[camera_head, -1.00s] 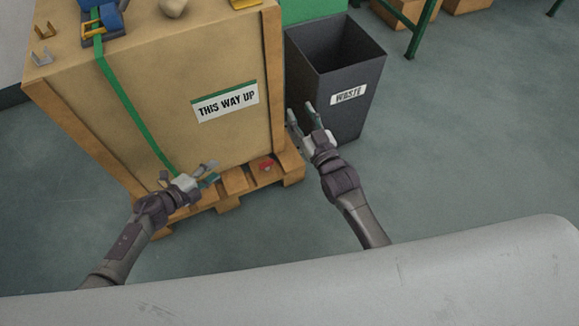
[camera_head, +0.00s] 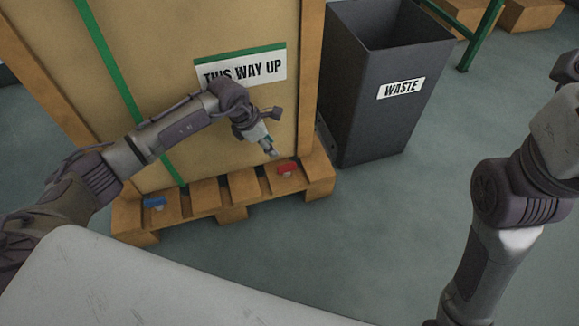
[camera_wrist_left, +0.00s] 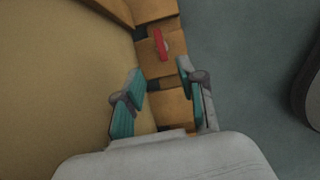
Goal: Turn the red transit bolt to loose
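The red transit bolt (camera_head: 287,169) sits on the right part of the wooden pallet (camera_head: 232,214) under the crate. It also shows in the left wrist view (camera_wrist_left: 161,44), beyond the fingertips. My left gripper (camera_head: 271,151) is just above and left of the bolt in the head view, apart from it. In the left wrist view its teal-padded fingers (camera_wrist_left: 162,80) are spread, with nothing between them. A blue bolt (camera_head: 154,203) sits on the pallet's left part. My right arm is at the right edge of the head view; its fingertips are not visible.
The big crate (camera_head: 180,60), with a green strap (camera_head: 112,70) and a THIS WAY UP label (camera_head: 262,70), stands on the pallet. A grey WASTE bin (camera_head: 375,125) stands right of it. The floor (camera_head: 345,240) before the pallet is clear.

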